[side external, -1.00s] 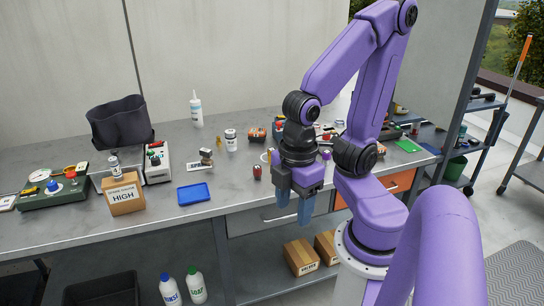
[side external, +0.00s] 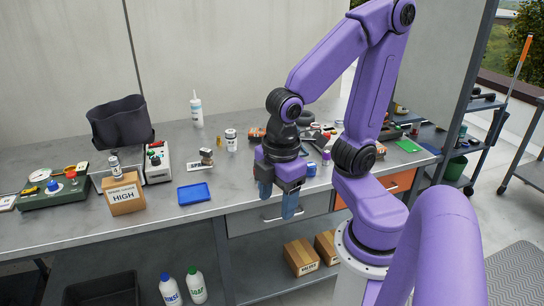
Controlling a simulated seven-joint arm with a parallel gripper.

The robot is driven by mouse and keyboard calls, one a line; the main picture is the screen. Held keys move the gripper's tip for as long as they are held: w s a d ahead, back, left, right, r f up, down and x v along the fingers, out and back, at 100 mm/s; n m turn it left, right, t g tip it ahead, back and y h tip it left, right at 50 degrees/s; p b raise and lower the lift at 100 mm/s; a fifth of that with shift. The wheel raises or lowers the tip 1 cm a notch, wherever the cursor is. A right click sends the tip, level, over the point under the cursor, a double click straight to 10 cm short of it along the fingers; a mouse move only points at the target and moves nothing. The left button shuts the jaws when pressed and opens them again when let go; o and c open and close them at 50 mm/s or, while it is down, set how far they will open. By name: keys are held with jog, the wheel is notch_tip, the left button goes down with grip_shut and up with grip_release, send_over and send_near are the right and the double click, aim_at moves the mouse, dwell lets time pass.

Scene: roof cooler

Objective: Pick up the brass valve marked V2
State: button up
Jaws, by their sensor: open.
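A small brass-coloured piece (side external: 219,141), which looks like a valve, stands on the workbench just left of a white jar. Its marking is too small to read, so I cannot tell whether it is V2. A second brass-coloured piece seen earlier, right of the jar, is now hidden behind my gripper and wrist. My gripper (side external: 278,200) points down at the bench's front edge, right of and nearer than the visible brass piece. Its fingers are apart, with nothing seen between them.
The white jar (side external: 231,140) and a small stamp-like item (side external: 206,157) stand near the brass piece. A blue tray (side external: 195,194) and a cardboard box marked HIGH (side external: 124,194) are further left.

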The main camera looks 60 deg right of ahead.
jog(key=w+d+n+t+h, duration=0.1)
jog(key=w+d+h, duration=0.1)
jog(key=w+d, duration=0.45)
jog(key=w+d+n+h, duration=0.1)
jog(key=w+d, duration=0.3)
jog(key=w, duration=0.6)
jog(key=w+d+n+h, duration=0.2)
jog(key=w+d, duration=0.3)
jog(key=d, duration=0.6)
jog(key=d+f+n+g+h, duration=0.1)
jog(key=d+f+g, duration=0.1)
jog(key=d, duration=0.9)
jog(key=x, duration=1.1)
jog(key=shift+f, duration=0.25)
jog(key=x, duration=0.3)
jog(key=shift+s+d+f, duration=0.2)
jog(key=shift+s+f, duration=0.1)
jog(key=shift+f, duration=0.05)
jog(key=shift+d+f, duration=0.35)
jog(key=shift+f, duration=0.25)
